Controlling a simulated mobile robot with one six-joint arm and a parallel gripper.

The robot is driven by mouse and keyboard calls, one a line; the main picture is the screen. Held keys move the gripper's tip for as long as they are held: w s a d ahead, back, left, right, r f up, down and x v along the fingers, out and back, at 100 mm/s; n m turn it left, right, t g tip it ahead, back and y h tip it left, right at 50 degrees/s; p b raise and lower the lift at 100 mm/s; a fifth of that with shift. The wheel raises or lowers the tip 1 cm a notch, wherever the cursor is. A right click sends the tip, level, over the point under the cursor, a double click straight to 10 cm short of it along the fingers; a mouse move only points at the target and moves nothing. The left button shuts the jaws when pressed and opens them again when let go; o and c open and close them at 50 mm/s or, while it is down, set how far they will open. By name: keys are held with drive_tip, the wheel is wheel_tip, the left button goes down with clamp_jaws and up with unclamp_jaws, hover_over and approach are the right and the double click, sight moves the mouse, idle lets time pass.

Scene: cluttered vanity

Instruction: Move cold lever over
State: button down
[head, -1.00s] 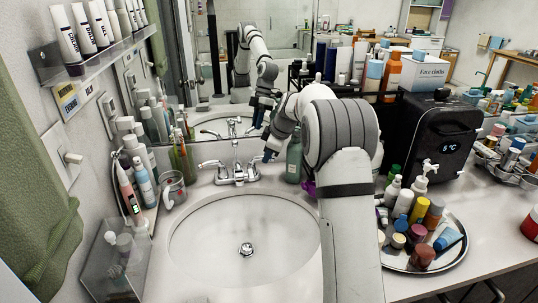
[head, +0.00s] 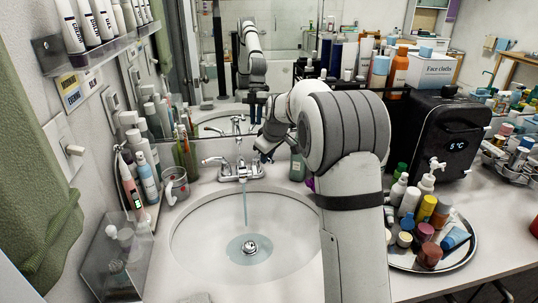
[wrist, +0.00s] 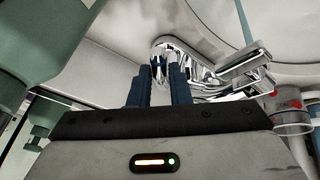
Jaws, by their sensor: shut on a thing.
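The chrome faucet (head: 240,172) stands at the back of the sink. Water runs from its spout into the basin. Its left lever (head: 213,160) points out to the left. My gripper (head: 264,152) is at the right lever, which it mostly hides in the head view. In the wrist view, the blue fingers of my gripper (wrist: 159,80) are shut on the chrome right lever (wrist: 158,60), the cold lever by the task. The faucet body and left lever (wrist: 246,60) show to the right there.
The white basin (head: 190,245) lies below. A glass cup (head: 175,185) and toothbrushes stand left of the faucet. A green bottle (head: 297,165) is close to the right of my gripper.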

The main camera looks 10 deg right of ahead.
idle(0.3)
drive_tip(key=c, duration=1.3)
unclamp_jaws()
drive_tip(key=shift+c, duration=0.2)
drive_tip(key=v, duration=0.7)
drive_tip(key=shift+s+r, duration=0.2)
drive_tip(key=shift+r, duration=0.15)
drive_tip(key=shift+d, duration=0.1)
drive_tip(key=s+f+m+g+h+p, duration=0.1)
drive_tip(key=s+m+p, duration=0.3)
drive_tip(key=s, duration=3.4)
drive_tip(key=d+m+g, duration=0.1)
drive_tip(key=m, duration=0.3)
drive_tip(key=shift+s+f, duration=0.2)
drive_tip(key=shift+f, duration=0.15)
